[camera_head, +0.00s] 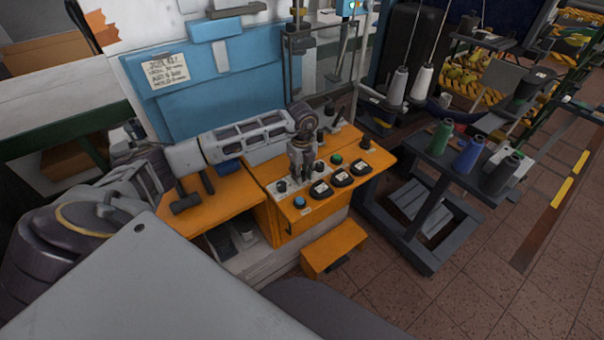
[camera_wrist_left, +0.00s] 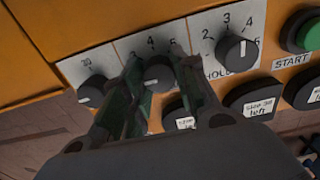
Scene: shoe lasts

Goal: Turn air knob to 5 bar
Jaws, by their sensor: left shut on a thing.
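An orange control panel (camera_head: 334,193) carries a row of black knobs on pale scale plates. My left gripper (camera_head: 301,177) reaches down to this row from the left. In the left wrist view, its two fingers (camera_wrist_left: 157,68) stand on either side of the middle black knob (camera_wrist_left: 159,76) and are shut on it. The numbers 3, 4 and 5 show above this knob. Its name label is hidden by the gripper, and I cannot clearly read its pointer. My right gripper is not in view.
A left knob (camera_wrist_left: 92,92) and a right knob (camera_wrist_left: 237,50) marked HOLD flank the held one closely. Black labelled buttons (camera_wrist_left: 251,101) and a green START button (camera_wrist_left: 308,33) sit nearby. A hammer (camera_head: 187,200) lies left of the panel. A dark cart with thread spools (camera_head: 468,155) stands right.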

